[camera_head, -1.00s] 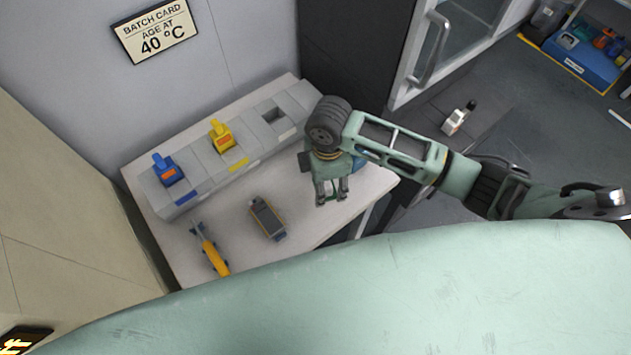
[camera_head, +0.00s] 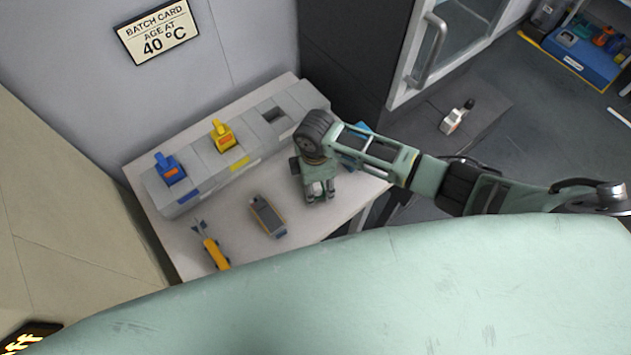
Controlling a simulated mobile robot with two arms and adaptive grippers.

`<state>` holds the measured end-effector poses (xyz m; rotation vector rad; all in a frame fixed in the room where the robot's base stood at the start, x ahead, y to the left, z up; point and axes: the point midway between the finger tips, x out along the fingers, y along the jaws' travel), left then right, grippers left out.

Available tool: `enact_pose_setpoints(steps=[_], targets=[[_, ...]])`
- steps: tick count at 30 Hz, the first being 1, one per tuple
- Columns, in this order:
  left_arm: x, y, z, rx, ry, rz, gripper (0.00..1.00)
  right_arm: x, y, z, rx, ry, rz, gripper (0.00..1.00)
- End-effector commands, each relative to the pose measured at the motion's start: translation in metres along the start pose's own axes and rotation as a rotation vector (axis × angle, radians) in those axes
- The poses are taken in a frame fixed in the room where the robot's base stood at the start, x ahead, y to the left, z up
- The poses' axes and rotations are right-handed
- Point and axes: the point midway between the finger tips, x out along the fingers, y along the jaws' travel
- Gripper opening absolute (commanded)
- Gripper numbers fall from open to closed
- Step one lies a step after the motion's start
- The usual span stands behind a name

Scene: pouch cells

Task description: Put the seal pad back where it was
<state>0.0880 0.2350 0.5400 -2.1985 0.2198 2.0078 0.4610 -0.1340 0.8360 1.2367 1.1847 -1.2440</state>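A grey, flat block with an orange edge and a dark end (camera_head: 267,216) lies on the light table (camera_head: 190,262). It may be the seal pad, but no label shows this. A long grey rack (camera_head: 198,182) along the wall holds a blue handled piece (camera_head: 170,170) and a yellow handled piece (camera_head: 222,137). Its right part has an empty square recess (camera_head: 273,115). My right gripper (camera_head: 319,197) points down over the table, right of the grey block and apart from it. Its fingers are apart with nothing visible between them. My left gripper is out of view.
A yellow tool with grey jaws (camera_head: 214,252) lies left of the grey block. A blue thing (camera_head: 359,130) is partly hidden behind my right arm. A dark cabinet (camera_head: 345,55) stands behind the table's right end.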

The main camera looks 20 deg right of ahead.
Motion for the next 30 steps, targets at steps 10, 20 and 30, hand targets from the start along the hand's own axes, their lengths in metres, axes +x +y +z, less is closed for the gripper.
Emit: enact_pose_setpoints(steps=[10,20,30], targets=[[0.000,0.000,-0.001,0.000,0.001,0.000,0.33,0.000,0.000,0.000,0.001,0.000,0.000,0.73],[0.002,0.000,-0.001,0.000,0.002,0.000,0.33,-0.016,0.002,-0.001,0.000,0.003,0.003,0.73],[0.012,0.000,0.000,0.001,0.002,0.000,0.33,-0.086,0.002,0.000,-0.001,0.002,0.005,0.73]])
